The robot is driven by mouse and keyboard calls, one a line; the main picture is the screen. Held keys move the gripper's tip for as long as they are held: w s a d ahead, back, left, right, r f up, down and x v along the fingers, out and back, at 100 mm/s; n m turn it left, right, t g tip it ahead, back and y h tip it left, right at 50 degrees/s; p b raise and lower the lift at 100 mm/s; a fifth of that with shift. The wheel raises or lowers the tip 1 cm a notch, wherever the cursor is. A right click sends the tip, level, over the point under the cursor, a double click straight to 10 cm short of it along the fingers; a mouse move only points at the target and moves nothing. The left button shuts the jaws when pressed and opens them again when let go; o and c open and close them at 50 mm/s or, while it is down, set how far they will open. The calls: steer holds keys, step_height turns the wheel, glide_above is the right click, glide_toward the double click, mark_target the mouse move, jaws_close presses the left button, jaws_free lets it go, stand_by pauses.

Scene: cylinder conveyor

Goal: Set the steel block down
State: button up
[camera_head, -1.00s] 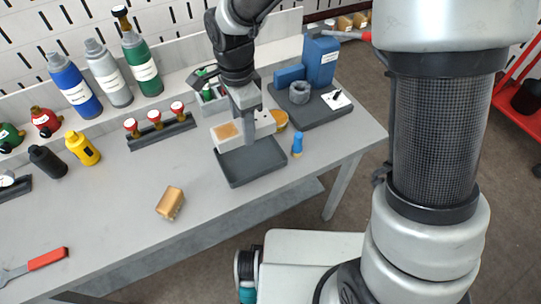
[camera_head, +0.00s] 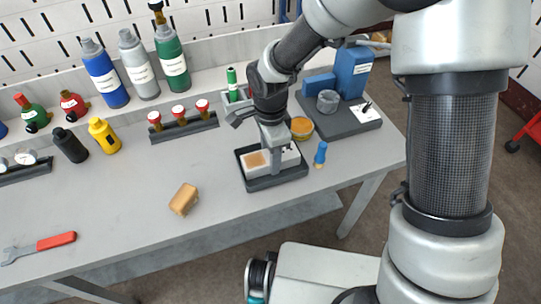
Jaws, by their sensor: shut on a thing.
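The steel block (camera_head: 289,159) is a pale block with a tan patch (camera_head: 257,160) on its left part. It sits low inside a dark grey tray (camera_head: 277,181) on the bench. My gripper (camera_head: 276,168) points down over the tray and is shut on the block. The gripper hides the block's middle. Whether the block touches the tray's floor cannot be told for sure.
A yellow-orange tin (camera_head: 302,127) stands behind the tray, and a blue-topped tool (camera_head: 320,154) stands to its right. A blue device on a dark base (camera_head: 340,122) is further right.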

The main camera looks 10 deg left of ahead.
steer(key=shift+f, duration=0.1)
steer(key=o, duration=1.3)
